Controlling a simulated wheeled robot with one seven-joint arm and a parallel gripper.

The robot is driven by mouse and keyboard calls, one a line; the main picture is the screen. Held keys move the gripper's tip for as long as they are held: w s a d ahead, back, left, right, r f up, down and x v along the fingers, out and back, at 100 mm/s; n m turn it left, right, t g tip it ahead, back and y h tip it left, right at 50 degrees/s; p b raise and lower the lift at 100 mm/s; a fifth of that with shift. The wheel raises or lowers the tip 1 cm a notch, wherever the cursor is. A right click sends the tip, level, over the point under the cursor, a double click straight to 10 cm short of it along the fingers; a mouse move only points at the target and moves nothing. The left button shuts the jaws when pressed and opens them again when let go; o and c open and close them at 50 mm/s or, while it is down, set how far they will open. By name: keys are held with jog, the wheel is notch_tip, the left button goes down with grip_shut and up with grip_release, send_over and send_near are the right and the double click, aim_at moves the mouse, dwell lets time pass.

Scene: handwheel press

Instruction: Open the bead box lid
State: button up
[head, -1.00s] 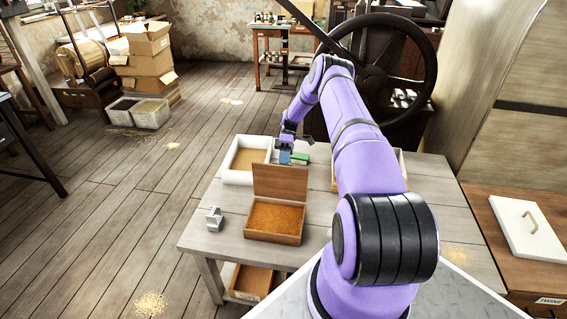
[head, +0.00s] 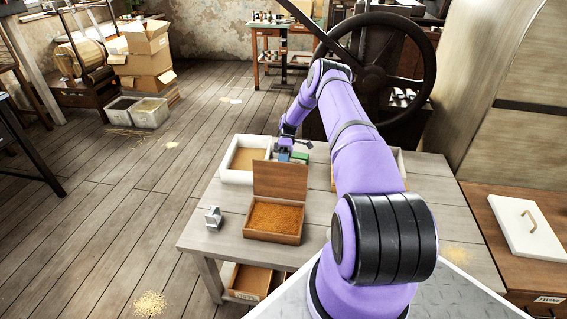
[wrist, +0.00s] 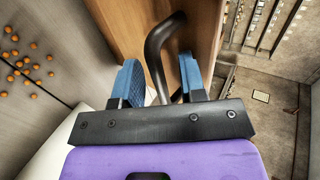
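The bead box (head: 274,236) is a shallow wooden box full of orange beads, on the pale table. Its wooden lid (head: 280,181) stands raised, about upright, at the far edge of the box. My gripper (head: 286,156) is just behind the lid's top edge, partly hidden in the head view. In the wrist view, my gripper (wrist: 160,80) has its blue fingers apart, one on each side of a dark curved handle (wrist: 155,50) on a wooden panel (wrist: 125,25), which looks like the lid. I see no clear grip on the handle.
A white-rimmed tray (head: 231,177) stands behind and left of the box. A grey metal piece (head: 213,218) sits on the table (head: 205,243) to the left. A green block (head: 302,158) is beside my gripper. A large handwheel (head: 429,75) stands at the back.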

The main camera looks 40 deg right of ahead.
jog(key=v, duration=1)
jog(key=shift+w+d, duration=0.2)
jog(key=shift+d, duration=0.1)
jog(key=shift+r, duration=0.15)
